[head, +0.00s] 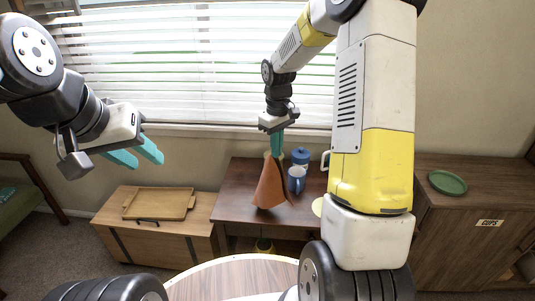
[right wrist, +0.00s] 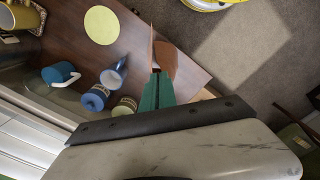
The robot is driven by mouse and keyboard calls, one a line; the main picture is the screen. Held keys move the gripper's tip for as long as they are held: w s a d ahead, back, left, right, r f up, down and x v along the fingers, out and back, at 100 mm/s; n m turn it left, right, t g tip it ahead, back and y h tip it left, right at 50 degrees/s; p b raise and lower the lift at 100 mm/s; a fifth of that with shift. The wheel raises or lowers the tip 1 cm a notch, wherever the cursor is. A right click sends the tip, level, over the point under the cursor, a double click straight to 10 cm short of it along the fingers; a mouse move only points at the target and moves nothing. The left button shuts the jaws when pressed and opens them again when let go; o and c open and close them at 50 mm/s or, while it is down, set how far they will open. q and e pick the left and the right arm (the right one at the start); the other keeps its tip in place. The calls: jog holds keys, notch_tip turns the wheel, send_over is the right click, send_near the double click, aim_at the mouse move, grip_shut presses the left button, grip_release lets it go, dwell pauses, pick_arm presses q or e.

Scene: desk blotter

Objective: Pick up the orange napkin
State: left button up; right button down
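The orange napkin (head: 269,188) hangs in a cone shape from my right gripper (head: 276,146), above the dark wooden desk. Its top is pinched between the teal fingers. In the right wrist view the napkin (right wrist: 165,55) spreads out beyond the fingertips of my right gripper (right wrist: 157,76), which are close together. My left gripper (head: 144,157) is at the upper left, away from the desk, with its two teal fingers apart and nothing between them.
A blue mug (head: 296,180) and a blue jar (head: 300,157) stand on the desk (head: 235,187) beside the napkin. A yellow round mat (right wrist: 101,27) lies there too. A wooden tray (head: 146,205) sits on the left cabinet. A green plate (head: 447,182) is on the right cabinet, labelled CUPS.

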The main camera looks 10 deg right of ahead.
notch_tip(320, 180, up, 10)
jog(key=shift+r, duration=0.25)
jog(key=shift+d, duration=0.1)
dwell(0.5)
